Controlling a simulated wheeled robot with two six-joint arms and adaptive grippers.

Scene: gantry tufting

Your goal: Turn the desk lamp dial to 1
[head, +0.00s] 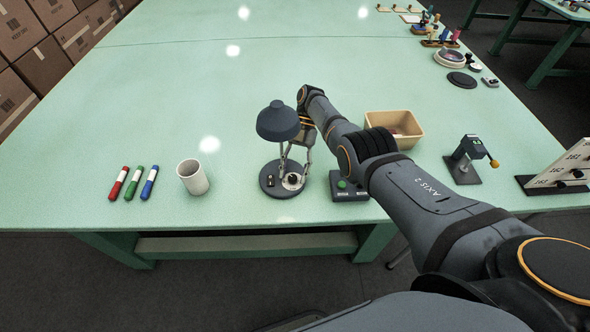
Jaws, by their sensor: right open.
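The desk lamp has a dark blue-grey shade (278,121) on a thin arm above a round dark base (270,189). The lamp shade and arm partly overlap the gripper. My left gripper is not in view.
A dark box with a green button (348,188) is close on the right, under my right arm. A tan bin (396,126) lies behind. The table's back left is clear.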

